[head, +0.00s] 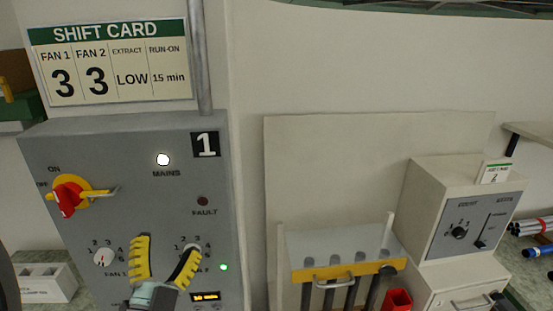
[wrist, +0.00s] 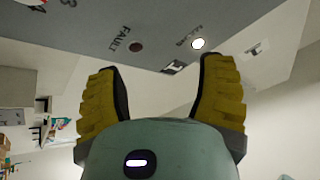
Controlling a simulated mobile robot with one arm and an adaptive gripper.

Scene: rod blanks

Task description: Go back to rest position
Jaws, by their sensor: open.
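My gripper (head: 165,262) has yellow ribbed fingers spread apart with nothing between them. In the head view it is in front of the lower part of the grey control panel (head: 120,150), over the fan knobs, partly hiding them. The left fan knob (head: 104,257) shows beside the left finger. In the wrist view the open fingers of my gripper (wrist: 160,95) point up toward the panel (wrist: 90,25), with the unlit FAULT lamp (wrist: 136,46) and lit MAINS lamp (wrist: 199,43) beyond. I cannot tell whether the fingers touch the panel.
A red rotary switch (head: 68,197) on a yellow plate sits at the panel's left. A shift card (head: 110,62) hangs above. To the right stand a yellow-edged rack (head: 345,272), a red bin (head: 397,300) and a white control box (head: 465,210). Coloured rods (head: 535,228) lie at far right.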

